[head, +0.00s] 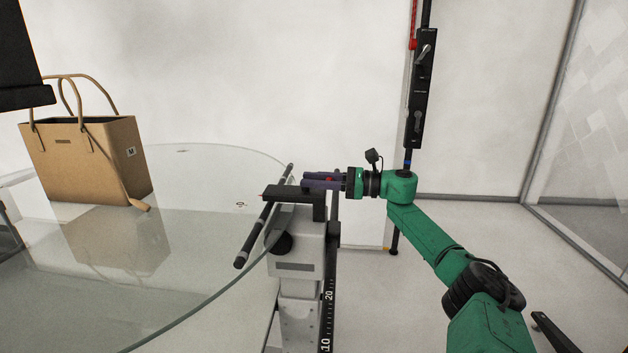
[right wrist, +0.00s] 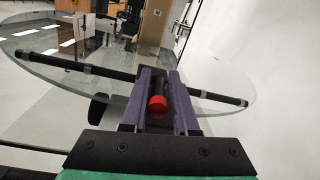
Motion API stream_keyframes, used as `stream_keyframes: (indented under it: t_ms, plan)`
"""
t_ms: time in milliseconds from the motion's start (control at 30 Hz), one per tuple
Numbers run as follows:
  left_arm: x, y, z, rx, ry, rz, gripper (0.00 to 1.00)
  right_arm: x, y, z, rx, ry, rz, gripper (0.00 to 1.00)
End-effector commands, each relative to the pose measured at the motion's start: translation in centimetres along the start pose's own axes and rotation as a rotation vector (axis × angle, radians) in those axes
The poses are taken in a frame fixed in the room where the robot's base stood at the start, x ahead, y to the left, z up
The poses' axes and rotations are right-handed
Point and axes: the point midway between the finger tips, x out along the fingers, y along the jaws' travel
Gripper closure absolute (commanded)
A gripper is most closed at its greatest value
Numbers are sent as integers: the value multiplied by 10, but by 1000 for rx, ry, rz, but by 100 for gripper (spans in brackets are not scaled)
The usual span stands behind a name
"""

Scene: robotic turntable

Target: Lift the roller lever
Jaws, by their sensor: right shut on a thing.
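The roller lever is a black arm (head: 297,192) with a long dark roller bar (head: 264,216) along the glass rim, on a grey-white stand. In the right wrist view the roller (right wrist: 75,65) crosses behind my fingers. My right gripper (head: 308,181) comes in from the right, level with the top of the black arm. Its purple fingers (right wrist: 159,100) are shut on the lever's handle, whose red end (right wrist: 157,105) shows between them. The fingers hide most of the handle. My left gripper is not in view.
A round glass turntable (head: 195,250) fills the left side, with a tan handbag (head: 85,160) on it. The grey-white stand (head: 297,245) and a black scaled post (head: 328,290) are below the lever. A black pole with a control box (head: 424,85) stands behind my right arm.

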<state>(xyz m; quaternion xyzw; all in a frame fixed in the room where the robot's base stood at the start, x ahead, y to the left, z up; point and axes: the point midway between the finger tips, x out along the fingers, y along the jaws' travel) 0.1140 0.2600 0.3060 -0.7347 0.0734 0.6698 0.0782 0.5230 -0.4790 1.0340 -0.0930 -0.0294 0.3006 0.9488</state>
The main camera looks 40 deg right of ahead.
Motion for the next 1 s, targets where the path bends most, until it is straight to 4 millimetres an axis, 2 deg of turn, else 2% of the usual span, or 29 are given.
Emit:
stream_keyframes:
  t_ms: [267, 300, 333, 733, 867, 1000]
  plan:
    - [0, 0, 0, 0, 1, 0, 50, 0, 0, 1, -1, -3, -1, 100]
    - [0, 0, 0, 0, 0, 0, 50, 0, 0, 1, -1, -3, -1, 61]
    - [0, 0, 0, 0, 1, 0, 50, 0, 0, 1, -1, -3, -1, 53]
    - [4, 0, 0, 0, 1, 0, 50, -5, 0, -2, 1, 0, -1, 53]
    - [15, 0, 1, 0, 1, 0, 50, -22, 0, -6, 1, 3, -2, 53]
    - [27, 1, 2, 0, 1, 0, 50, -49, 0, -6, 1, 2, -2, 53]
